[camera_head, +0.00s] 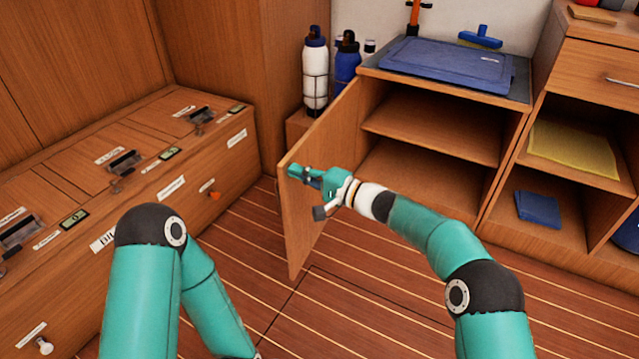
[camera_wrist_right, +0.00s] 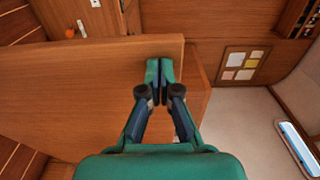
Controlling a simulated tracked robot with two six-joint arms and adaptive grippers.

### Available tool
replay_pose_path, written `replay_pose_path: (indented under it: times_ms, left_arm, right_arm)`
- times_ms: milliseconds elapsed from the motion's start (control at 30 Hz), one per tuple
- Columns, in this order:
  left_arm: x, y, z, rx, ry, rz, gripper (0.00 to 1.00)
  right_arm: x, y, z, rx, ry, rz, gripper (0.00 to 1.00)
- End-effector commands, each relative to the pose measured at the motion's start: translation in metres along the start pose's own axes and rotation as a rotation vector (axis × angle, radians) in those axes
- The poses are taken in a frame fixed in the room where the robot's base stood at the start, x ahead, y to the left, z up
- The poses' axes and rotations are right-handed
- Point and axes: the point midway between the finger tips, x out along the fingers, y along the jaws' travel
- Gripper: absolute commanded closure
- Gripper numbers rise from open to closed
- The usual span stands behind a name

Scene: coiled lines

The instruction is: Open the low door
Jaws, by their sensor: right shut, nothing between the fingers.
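The low wooden door (camera_head: 305,225) stands swung wide out from the left side of the low cabinet (camera_head: 440,125), with its two inner shelves exposed. My right gripper (camera_head: 298,172) is at the inner face of the door, near its upper free corner. In the right wrist view the gripper's fingers (camera_wrist_right: 158,72) are together with nothing between them, in front of the door panel (camera_wrist_right: 100,95). Whether the fingertips touch the panel I cannot tell. My left arm shows at the lower left, but its gripper is out of the picture.
A blue board (camera_head: 445,65) lies on the cabinet top. A white bottle (camera_head: 315,75) and a blue bottle (camera_head: 347,62) stand behind the door. A wooden bench with latches (camera_head: 120,155) runs along the left. Open shelves (camera_head: 570,190) are at the right. The striped floor ahead is clear.

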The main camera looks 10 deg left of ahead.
Motion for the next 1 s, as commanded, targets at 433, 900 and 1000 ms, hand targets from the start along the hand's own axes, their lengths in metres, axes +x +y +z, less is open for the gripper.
replay_pose_path:
  times_ms: [433, 900, 1000]
  left_arm:
    - [0.000, 0.000, 0.000, 0.000, 0.000, 0.000, 0.41]
    - [0.000, 0.000, 0.000, 0.000, 0.000, 0.000, 0.41]
    - [0.002, -0.001, 0.000, 0.000, 0.000, 0.000, 0.41]
  right_arm:
    - [0.032, 0.000, -0.004, 0.000, 0.006, 0.000, 1.00]
    - [0.032, 0.000, -0.005, 0.001, 0.007, 0.000, 1.00]
    - [0.031, 0.001, -0.005, 0.000, 0.006, 0.000, 1.00]
